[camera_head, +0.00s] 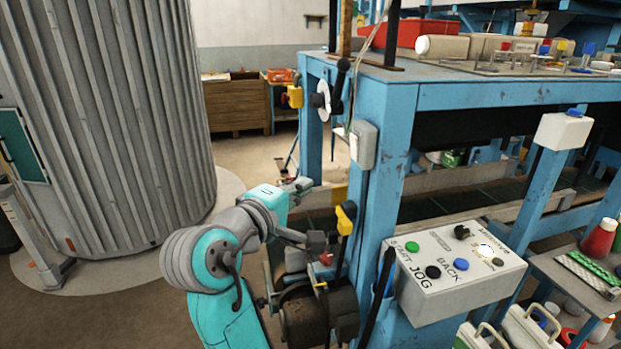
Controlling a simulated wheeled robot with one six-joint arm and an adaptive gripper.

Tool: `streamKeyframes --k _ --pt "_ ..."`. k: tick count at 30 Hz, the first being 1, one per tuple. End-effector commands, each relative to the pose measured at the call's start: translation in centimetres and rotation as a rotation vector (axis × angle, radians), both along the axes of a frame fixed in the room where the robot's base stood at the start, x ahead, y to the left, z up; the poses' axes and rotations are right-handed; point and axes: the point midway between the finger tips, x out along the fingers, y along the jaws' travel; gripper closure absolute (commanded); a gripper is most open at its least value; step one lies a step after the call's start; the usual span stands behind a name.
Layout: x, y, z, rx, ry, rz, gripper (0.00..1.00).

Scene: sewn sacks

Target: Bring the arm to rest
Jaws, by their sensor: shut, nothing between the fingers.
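My teal and grey arm rises from the bottom of the head view, left of the blue machine frame. It is folded, with its upper part leaning to the right. My gripper (299,185) is the small grey end past the teal link, left of the blue post. It is shut and holds nothing. The fingers are small in this view and their fine detail is hard to make out.
A blue machine frame (440,95) stands close on the right, with a button box (455,268) and a yellow-handled lever (346,218) near my arm. A ribbed grey silo (110,120) stands left. Open floor (245,160) lies between. A wooden crate (235,105) is behind.

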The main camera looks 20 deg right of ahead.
Motion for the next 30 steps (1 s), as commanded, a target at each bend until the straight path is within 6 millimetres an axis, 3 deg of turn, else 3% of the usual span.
streamKeyframes --k 13,17,20,30 --pt "-0.5 0.5 -0.1 0.0 0.0 -0.001 1.0" --pt "-0.4 0.3 -1.0 -0.007 0.002 0.011 1.0" --pt "-0.1 0.0 -3.2 -0.018 -0.001 0.043 1.0" --pt "-0.9 -1.5 -15.3 -0.006 -0.016 0.243 1.0"
